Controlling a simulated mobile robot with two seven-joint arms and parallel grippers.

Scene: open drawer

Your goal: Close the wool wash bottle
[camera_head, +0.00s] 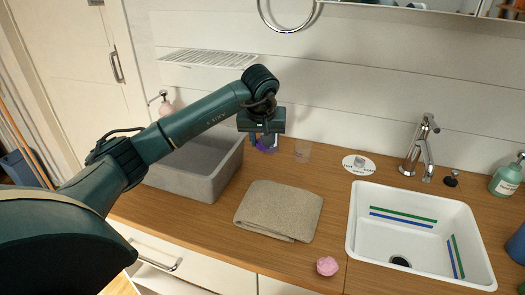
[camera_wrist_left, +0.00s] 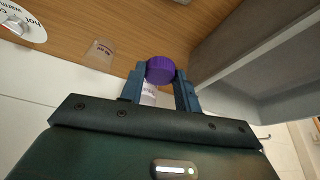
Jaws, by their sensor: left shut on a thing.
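The wool wash bottle has a purple cap (camera_wrist_left: 161,70) and a pale body (camera_wrist_left: 149,95) below it. My left gripper (camera_wrist_left: 159,76) has its two blue fingers on either side of the purple cap and is shut on it. In the head view the bottle's purple part (camera_head: 266,144) shows just under my left gripper (camera_head: 264,136), between the grey basin and a clear cup. Most of the bottle is hidden by the gripper. My right gripper is not in view.
A grey basin (camera_head: 205,186) stands left of the gripper. A clear cup (camera_head: 302,151) stands close on the right. A folded beige towel (camera_head: 278,210), a pink item (camera_head: 327,266) and a white sink (camera_head: 361,247) with a chrome tap (camera_head: 419,147) are on the wooden counter.

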